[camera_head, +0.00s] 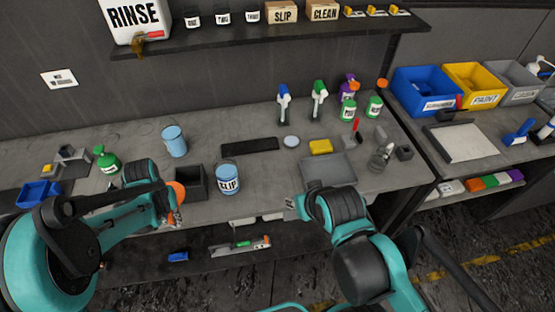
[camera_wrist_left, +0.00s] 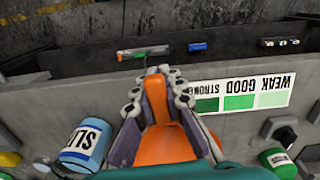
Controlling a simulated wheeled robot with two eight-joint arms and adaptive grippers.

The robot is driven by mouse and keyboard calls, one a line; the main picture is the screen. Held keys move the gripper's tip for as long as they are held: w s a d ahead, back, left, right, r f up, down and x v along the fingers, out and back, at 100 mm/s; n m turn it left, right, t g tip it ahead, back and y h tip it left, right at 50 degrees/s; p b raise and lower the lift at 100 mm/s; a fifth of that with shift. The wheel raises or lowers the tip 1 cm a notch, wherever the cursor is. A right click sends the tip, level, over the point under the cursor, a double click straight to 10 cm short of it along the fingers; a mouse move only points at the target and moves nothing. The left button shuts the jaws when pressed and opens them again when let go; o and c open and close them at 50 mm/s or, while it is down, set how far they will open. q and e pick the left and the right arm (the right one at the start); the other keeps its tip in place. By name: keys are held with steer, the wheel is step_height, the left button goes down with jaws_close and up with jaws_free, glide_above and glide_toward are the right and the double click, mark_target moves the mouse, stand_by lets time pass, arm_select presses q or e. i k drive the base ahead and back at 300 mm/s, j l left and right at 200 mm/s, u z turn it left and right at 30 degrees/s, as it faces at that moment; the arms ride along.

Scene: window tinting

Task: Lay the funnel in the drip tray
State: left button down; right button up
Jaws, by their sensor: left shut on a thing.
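The orange funnel (camera_head: 178,192) is held in my left gripper (camera_head: 170,210) near the front edge of the bench, left of a black box. In the left wrist view the funnel (camera_wrist_left: 160,147) sits between the two fingers of the left gripper (camera_wrist_left: 158,92), its narrow end toward the fingertips. A shallow grey tray, which looks like the drip tray (camera_head: 328,170), lies empty on the bench to the right, well apart from the funnel. My right gripper (camera_head: 292,205) is in front of the bench, below and left of this tray; its jaws are too small to read.
A blue SLIP bucket (camera_head: 228,178) and an open black box (camera_head: 190,183) stand between the funnel and the tray. A yellow sponge (camera_head: 320,147) and a white disc (camera_head: 291,141) lie behind the tray. Spray bottles (camera_head: 318,100) stand at the back.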

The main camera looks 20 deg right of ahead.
mark_target(327, 172)
steer(key=l+u, duration=0.1)
steer(key=l, duration=0.55)
steer(key=k+l+u, duration=0.1)
steer(key=l, duration=0.55)
steer(key=k+l+u, duration=0.1)
steer(key=l, duration=0.5)
